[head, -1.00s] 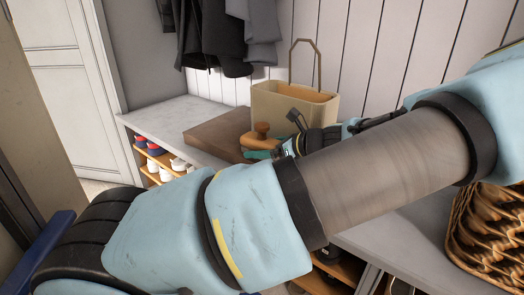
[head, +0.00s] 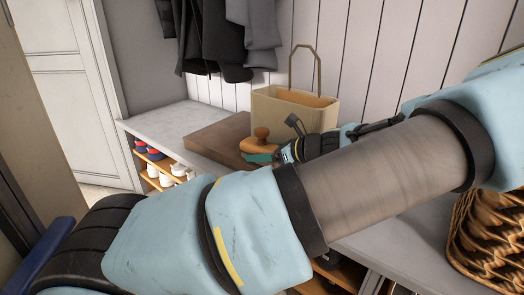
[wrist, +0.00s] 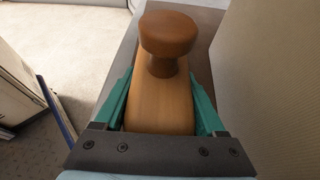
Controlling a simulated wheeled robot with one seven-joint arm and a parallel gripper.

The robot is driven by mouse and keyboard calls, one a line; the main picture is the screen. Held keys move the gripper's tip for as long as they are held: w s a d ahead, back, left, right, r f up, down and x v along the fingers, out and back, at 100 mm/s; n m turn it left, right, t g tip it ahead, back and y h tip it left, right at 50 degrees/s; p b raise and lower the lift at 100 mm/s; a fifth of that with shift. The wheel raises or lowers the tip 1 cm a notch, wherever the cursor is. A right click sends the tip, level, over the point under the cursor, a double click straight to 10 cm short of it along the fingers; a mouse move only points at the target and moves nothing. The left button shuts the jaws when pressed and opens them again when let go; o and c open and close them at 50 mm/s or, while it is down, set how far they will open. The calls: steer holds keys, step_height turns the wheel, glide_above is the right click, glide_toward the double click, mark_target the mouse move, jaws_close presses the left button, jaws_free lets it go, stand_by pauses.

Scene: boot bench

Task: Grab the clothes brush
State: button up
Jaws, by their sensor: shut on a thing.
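The clothes brush (head: 262,144) has a light wooden body and a round brown knob. In the wrist view the brush (wrist: 162,103) lies lengthwise between the green fingers. My gripper (wrist: 162,95) is shut on the sides of its body, with the knob standing up between the fingers. In the head view my gripper (head: 262,157) is partly hidden by my arm. The underside of the brush is hidden, so I cannot tell if it touches the surface below.
A beige bag (head: 275,108) with a tall handle stands right behind the brush. A flat brown board (head: 212,139) lies on the grey bench (head: 165,121). Shoes (head: 165,170) fill the shelf below. A wicker basket (head: 490,235) is at the right. Dark coats (head: 222,40) hang above.

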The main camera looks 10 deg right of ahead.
steer(key=shift+c, duration=0.6)
